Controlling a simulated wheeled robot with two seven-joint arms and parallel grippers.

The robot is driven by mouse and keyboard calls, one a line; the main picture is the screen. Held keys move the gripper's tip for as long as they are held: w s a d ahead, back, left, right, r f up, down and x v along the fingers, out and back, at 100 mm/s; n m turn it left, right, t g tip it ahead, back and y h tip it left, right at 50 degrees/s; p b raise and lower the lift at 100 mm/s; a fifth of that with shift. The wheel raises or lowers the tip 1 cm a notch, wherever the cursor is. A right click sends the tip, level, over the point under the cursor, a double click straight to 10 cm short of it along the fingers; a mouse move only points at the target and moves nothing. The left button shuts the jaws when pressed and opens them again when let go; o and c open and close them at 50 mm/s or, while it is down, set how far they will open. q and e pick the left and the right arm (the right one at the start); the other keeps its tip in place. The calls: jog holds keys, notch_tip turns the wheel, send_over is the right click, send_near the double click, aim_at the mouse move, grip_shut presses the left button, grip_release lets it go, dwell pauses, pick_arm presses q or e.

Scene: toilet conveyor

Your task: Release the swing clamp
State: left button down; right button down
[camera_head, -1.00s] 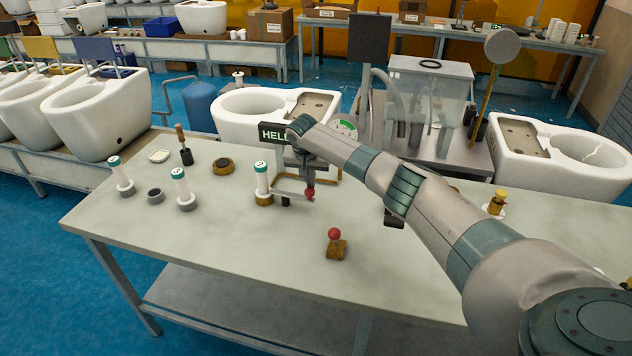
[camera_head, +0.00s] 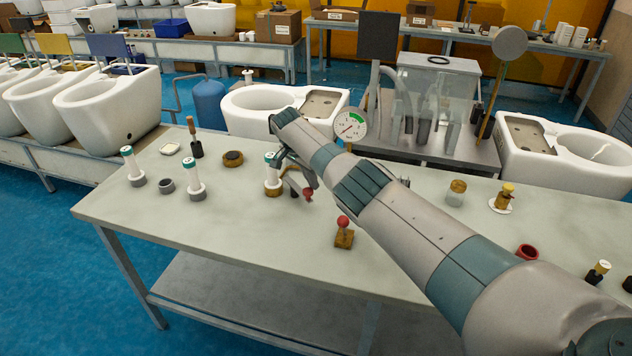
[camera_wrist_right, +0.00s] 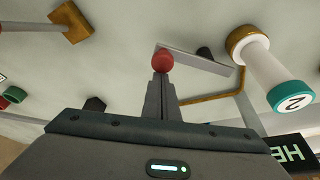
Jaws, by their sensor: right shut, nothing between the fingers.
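The swing clamp shows in the head view as a red knob (camera_head: 308,195) by a short metal bar, partly hidden by my right arm. In the right wrist view the red knob (camera_wrist_right: 163,61) is at one end of the pale bar (camera_wrist_right: 200,59), beside a dark post. My right gripper (camera_wrist_right: 163,78) is shut and empty, its fingertips right at the knob; I cannot tell whether they touch it. In the head view the right gripper (camera_head: 302,180) is at the clamp, partly hidden by its own wrist. My left gripper is not in view.
A white cylinder with a teal cap (camera_head: 272,170) stands close beside the clamp. A wooden block with another red knob (camera_head: 344,238) stands nearer the front. A dial gauge (camera_head: 351,126) is behind the arm. The front left of the table (camera_head: 190,225) is clear.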

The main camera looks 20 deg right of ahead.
aim_at(307, 190)
jog(key=shift+s+a+f+m+g, duration=0.15)
jog(key=shift+a+m+g, duration=0.25)
jog(key=shift+m, duration=0.4)
jog(key=shift+a, duration=0.35)
pick_arm(q)
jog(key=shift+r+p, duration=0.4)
jog(key=shift+p, duration=0.05)
pick_arm(e)
jog(key=shift+s+a, duration=0.15)
jog(key=shift+a, duration=0.65)
